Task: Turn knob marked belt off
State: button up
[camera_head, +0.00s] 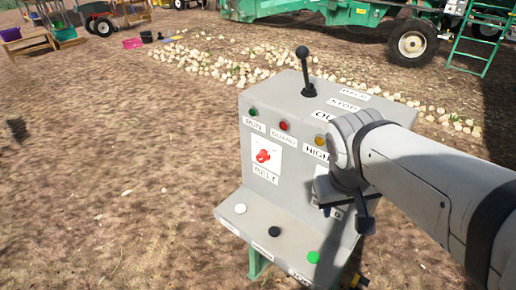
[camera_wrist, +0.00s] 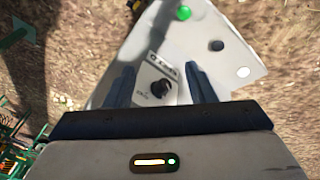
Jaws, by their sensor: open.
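A grey control box (camera_head: 300,175) stands on the ground in the head view. A red knob (camera_head: 263,156) sits on a white plate above a label reading BELT, on the left of its sloped front. My gripper (camera_head: 344,208) is at the right of that front, apart from the red knob, and hides part of the box there. In the wrist view my gripper (camera_wrist: 160,72) is open, with one finger on each side of a black knob (camera_wrist: 160,88) on a white plate. The fingers seem not to touch it. That plate's label is too small to read.
A black-topped lever (camera_head: 305,72) rises from the box top. Green, red and yellow lights sit above the labels. White, black and green (camera_head: 313,257) buttons lie on the lower ledge.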

jog(key=w+f+n+h+b, duration=0.2)
jog(key=w+f+h+b, duration=0.2)
jog(key=w+f+b, duration=0.4)
jog(key=n+t+h+b, duration=0.1)
jog(key=t+h+b, duration=0.4)
jog(key=t+b, duration=1.1)
send_near(259, 160)
notch_tip(259, 160, up, 3)
jog(key=w+g+b, duration=0.2)
jog(key=g+b, duration=0.3)
jog(key=x, duration=0.7)
jog(key=shift+w+d+r, duration=0.15)
jog(key=shift+r, duration=0.15)
jog(key=shift+c, duration=0.2)
jog(key=c, duration=0.9)
